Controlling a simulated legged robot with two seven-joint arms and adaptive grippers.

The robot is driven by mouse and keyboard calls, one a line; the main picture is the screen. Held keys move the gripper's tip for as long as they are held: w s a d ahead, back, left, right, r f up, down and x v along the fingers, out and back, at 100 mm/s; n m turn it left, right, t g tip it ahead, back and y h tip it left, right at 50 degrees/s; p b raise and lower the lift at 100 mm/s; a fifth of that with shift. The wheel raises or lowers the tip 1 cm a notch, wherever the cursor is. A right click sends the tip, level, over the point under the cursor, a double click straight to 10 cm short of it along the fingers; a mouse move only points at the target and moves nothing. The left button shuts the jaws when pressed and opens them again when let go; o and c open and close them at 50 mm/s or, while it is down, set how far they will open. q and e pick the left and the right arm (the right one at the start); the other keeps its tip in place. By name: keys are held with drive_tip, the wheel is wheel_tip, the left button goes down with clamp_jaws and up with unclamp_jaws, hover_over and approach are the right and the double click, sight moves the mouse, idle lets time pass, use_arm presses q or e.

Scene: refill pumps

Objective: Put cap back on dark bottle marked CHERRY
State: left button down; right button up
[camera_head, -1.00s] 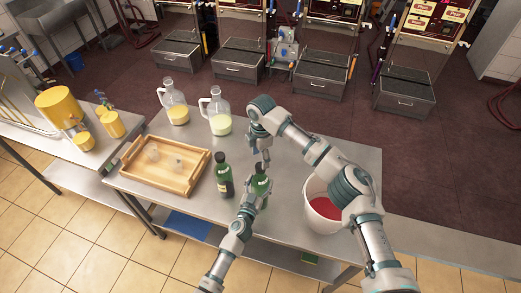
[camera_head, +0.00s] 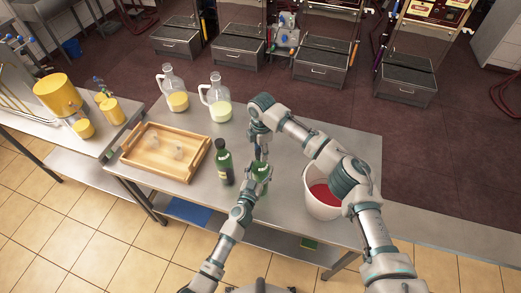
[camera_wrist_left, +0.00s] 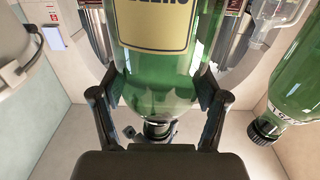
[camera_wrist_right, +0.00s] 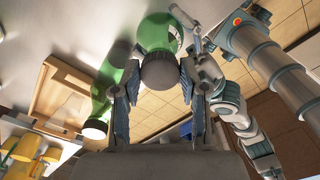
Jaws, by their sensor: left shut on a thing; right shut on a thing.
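A dark green bottle (camera_head: 263,171) stands upright near the table's front middle. My left gripper (camera_head: 257,177) is shut around it; in the left wrist view the bottle (camera_wrist_left: 160,85) shows between the fingers with a pale label, its letters cut off and unreadable. My right gripper (camera_head: 262,154) is over the bottle's top, pointing down. In the right wrist view its fingers are shut on a dark round cap (camera_wrist_right: 160,71), in line with the bottle's green body. Whether the cap is seated on the neck is hidden. A second green bottle (camera_head: 224,165), with a dark cap, stands to the left.
A white bucket with red contents (camera_head: 322,201) stands close to the right, under my right forearm. A wooden tray (camera_head: 137,172) with small clear items lies at the left. Two glass jugs (camera_head: 174,101) (camera_head: 218,112) stand behind. The table's front edge is near.

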drive_tip(key=m, duration=0.3)
drive_tip(key=shift+a, duration=0.1)
drive_tip(key=m, duration=0.5)
clamp_jaws()
drive_tip(key=m, duration=0.6)
drive_tip(key=shift+f, duration=0.1)
drive_tip(key=m, duration=0.4)
drive_tip(key=o, duration=1.3)
unclamp_jaws()
drive_tip(key=shift+w, duration=0.1)
drive_tip(key=shift+o, duration=0.2)
wheel_tip(320, 180, up, 12)
drive_tip(key=shift+w, duration=0.2)
